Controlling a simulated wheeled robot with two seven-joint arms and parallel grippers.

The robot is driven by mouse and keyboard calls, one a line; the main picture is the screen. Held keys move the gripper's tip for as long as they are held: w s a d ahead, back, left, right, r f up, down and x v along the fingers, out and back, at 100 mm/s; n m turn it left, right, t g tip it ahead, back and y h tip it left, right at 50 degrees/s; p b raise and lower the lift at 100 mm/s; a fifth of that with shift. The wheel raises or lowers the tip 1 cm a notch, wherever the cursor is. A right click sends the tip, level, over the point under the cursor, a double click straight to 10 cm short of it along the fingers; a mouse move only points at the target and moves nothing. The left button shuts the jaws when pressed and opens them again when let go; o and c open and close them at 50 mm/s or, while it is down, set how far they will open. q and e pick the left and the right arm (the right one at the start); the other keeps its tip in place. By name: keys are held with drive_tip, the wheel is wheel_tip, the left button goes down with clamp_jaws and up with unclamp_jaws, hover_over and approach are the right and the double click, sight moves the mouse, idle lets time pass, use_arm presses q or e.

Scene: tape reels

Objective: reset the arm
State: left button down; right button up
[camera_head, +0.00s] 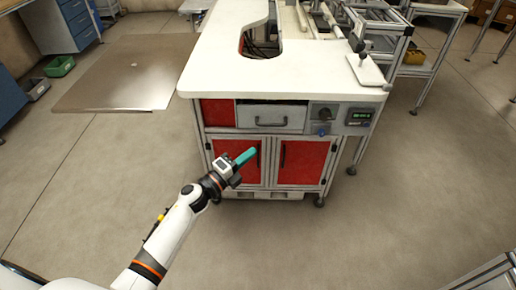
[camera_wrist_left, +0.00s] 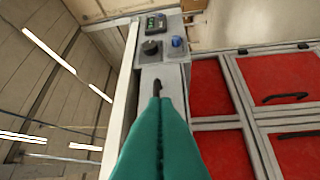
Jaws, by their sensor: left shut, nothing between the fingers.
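My left gripper (camera_head: 246,156) reaches in from the lower left in the head view, with teal fingers. The fingers are shut together with nothing between them. It is in front of the red doors of the white-topped workstation, below the counter edge. In the left wrist view the shut teal fingers (camera_wrist_left: 160,110) point toward the cabinet front, which appears turned sideways. My right gripper is not in view. No tape reel can be made out.
The white-topped workstation (camera_head: 220,70) has a grey drawer (camera_head: 271,118), a control panel (camera_head: 340,115) and red doors (camera_head: 301,160). Aluminium frames stand behind it on the right. A metal plate (camera_head: 130,72) lies at the left.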

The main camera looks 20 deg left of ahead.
use_arm(q)
drive_tip(key=s+a+f+n+g+y+p, duration=0.1)
drive_tip(key=s+a+f+n+g+y, duration=0.15)
drive_tip(key=s+f+n, duration=0.55)
drive_tip(key=s+a+f+n+g+y, duration=0.1)
drive_tip(key=s+a+f+y, duration=0.15)
drive_tip(key=f, duration=0.85)
drive_tip(key=s+a+f+n+g+y+p, duration=0.1)
drive_tip(key=s+f+n+g+y, duration=0.15)
drive_tip(key=s+f+n, duration=0.55)
drive_tip(key=s+f+n+g, duration=0.2)
drive_tip(key=s+f, duration=0.4)
drive_tip(key=s, duration=0.4)
drive_tip(key=s+d+f+n+g+y, duration=0.1)
drive_tip(key=s+f+g, duration=0.3)
drive_tip(key=s, duration=0.7)
drive_tip(key=s+d+f+n+g+y+p, duration=0.1)
drive_tip(key=s+f+g, duration=0.3)
drive_tip(key=s+f, duration=0.4)
drive_tip(key=s+n, duration=0.1)
drive_tip(key=s, duration=0.2)
drive_tip(key=shift+d+f+n, duration=0.2)
drive_tip(key=shift+f+n, duration=0.1)
drive_tip(key=shift+n, duration=0.1)
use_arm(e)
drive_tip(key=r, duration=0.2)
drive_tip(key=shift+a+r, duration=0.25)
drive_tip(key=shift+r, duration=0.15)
